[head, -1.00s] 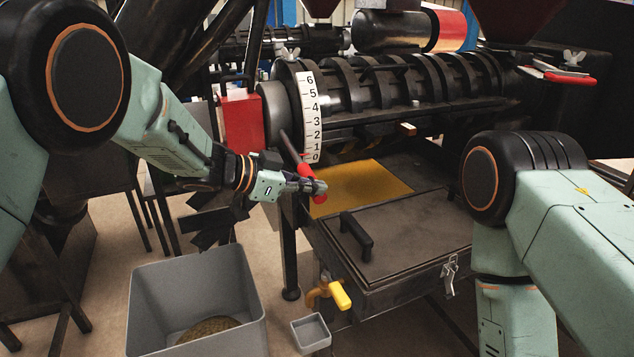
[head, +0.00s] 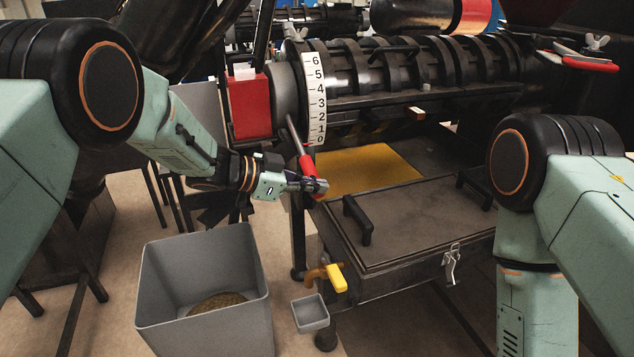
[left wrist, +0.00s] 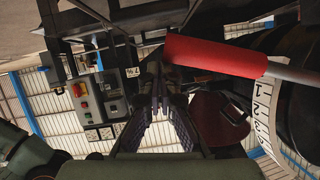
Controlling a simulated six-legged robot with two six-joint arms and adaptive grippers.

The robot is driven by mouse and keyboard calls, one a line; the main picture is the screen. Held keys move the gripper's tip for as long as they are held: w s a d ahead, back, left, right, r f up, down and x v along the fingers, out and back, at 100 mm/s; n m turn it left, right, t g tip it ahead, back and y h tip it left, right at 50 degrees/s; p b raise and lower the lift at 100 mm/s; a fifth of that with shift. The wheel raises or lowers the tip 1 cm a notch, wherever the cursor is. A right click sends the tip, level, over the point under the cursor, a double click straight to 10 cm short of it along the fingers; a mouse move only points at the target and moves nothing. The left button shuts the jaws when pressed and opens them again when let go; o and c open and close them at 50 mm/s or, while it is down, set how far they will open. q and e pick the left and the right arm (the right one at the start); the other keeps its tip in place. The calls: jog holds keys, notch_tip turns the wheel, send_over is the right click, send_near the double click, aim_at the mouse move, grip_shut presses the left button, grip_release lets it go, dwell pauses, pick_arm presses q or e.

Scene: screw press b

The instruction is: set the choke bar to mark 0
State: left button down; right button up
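The choke bar is a grey rod with a red grip (head: 307,165), hanging down and slightly right from the press's left end. It passes left of the white curved scale (head: 314,98), which is marked 6 at the top to 0 at the bottom. The grip's end lies below the 0. My left gripper (head: 317,186) is at the grip's lower end. In the left wrist view its fingers (left wrist: 156,70) come together at the tips, beside the end of the red grip (left wrist: 210,55). I cannot tell whether they touch it. My right gripper is out of view.
A red box (head: 249,106) stands left of the press's end. Below are a grey bin (head: 205,285), a small grey tray (head: 310,314) and a yellow-handled tap (head: 336,278). A lidded dark tank (head: 420,215) is under the press, beside a yellow panel (head: 370,168).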

pick_arm(q)
jog(key=s+a+r+n+t+y, duration=0.1)
jog(key=s+a+r+n+t, duration=0.15)
jog(key=a, duration=0.95)
jog(key=s+a+f+n+y, duration=0.3)
jog(key=s+f+n+y, duration=0.15)
jog(key=s+f, duration=0.35)
jog(key=s+a+f+n+y, duration=0.3)
jog(key=s+f+n, duration=0.2)
jog(key=f, duration=0.6)
jog(key=s+a+f+n+g+y, duration=0.1)
jog(key=s+a+f+g, duration=0.1)
jog(key=s, duration=0.8)
jog(key=s+a+f+n+g+y, duration=0.1)
jog(key=s+a+f+g, duration=0.1)
jog(key=s, duration=0.8)
jog(key=s+a+f+n+g+y, duration=0.1)
jog(key=s+a+f+n+g, duration=0.1)
jog(key=s+f, duration=0.4)
jog(key=s+g, duration=0.1)
jog(key=s, duration=0.3)
jog(key=shift+s+y, duration=0.35)
jog(key=shift+w+g, duration=0.1)
jog(key=shift+g, duration=0.15)
jog(key=shift+d, duration=0.1)
